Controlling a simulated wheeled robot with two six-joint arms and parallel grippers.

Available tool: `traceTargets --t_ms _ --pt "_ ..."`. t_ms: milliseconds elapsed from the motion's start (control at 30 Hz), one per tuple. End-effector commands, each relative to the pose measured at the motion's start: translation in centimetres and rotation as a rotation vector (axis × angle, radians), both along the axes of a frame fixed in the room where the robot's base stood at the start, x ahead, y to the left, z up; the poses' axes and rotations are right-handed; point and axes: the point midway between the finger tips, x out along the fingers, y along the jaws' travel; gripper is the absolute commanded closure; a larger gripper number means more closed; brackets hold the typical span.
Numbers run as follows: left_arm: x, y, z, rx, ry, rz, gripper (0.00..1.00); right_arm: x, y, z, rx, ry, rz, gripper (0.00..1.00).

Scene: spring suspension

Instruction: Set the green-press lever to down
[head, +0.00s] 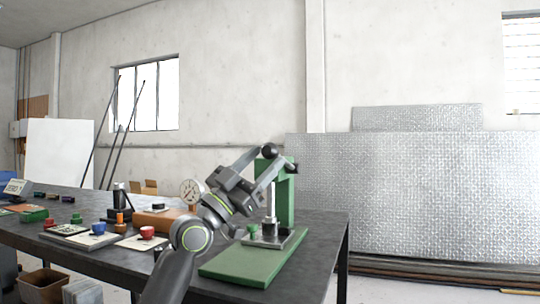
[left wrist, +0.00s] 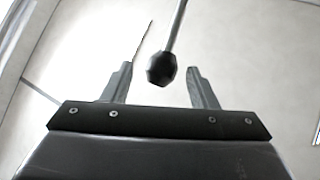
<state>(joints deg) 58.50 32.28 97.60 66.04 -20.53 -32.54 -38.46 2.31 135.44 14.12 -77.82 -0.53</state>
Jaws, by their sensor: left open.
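The green press (head: 285,200) stands at the right end of the dark table, with a green upright and a metal base plate. Its lever ends in a black ball knob (head: 270,151), which shows near the top of the press. In the left wrist view the knob (left wrist: 161,72) hangs on a thin grey rod (left wrist: 175,28) between my two fingers, with a gap on each side. My left gripper (head: 271,160) is open around the knob, and its arm hides part of the press. My right gripper is not in view.
A green mat (head: 245,264) lies before the press. Left of my arm are a round dial gauge (head: 192,191), a red cup (head: 147,232), a blue cup (head: 98,228) and an orange-brown block (head: 155,221). The table's right edge is close to the press.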

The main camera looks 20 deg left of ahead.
Motion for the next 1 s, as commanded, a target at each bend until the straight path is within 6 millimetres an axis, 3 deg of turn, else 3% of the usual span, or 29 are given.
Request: traceTargets --t_ms 200,400,1000 --pt "-2.7 2.2 -3.2 0.005 0.004 0.002 0.47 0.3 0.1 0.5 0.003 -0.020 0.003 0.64" --pt "-4.5 3.6 -5.1 0.003 0.003 0.002 0.47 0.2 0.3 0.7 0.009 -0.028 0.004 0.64" --pt "-5.2 4.2 -5.8 0.001 0.002 -0.001 0.47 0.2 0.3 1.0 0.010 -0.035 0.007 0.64"
